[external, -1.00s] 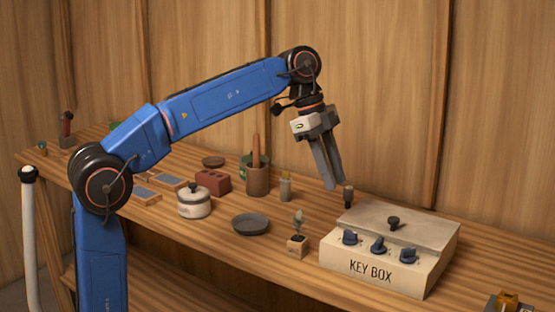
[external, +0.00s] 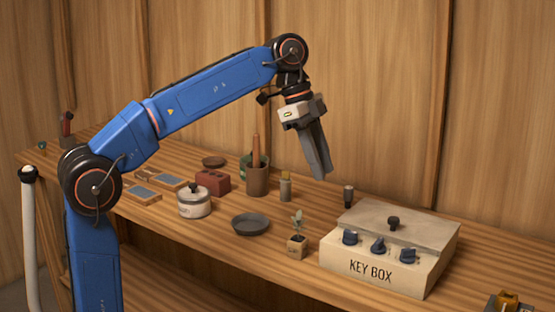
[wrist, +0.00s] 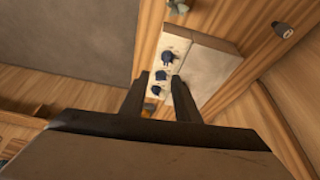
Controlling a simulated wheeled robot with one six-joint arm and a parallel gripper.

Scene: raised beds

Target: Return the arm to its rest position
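My blue arm (external: 210,97) reaches out over the wooden bench, raised and bent at the elbow. My gripper (external: 321,174) points down and slightly right, in the air above and left of the key box (external: 340,262). In the wrist view my gripper (wrist: 160,82) shows two dark fingers apart with nothing between them; the key box (wrist: 205,72) and its blue knobs lie below, beyond the fingertips.
On the bench (external: 455,240) stand a small potted plant (external: 297,246), a grey dish (external: 250,224), a white lidded pot (external: 194,205), a brown pot with a stick (external: 257,178) and a red brick (external: 213,182). A plank wall (external: 380,80) rises behind. The air around my gripper is clear.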

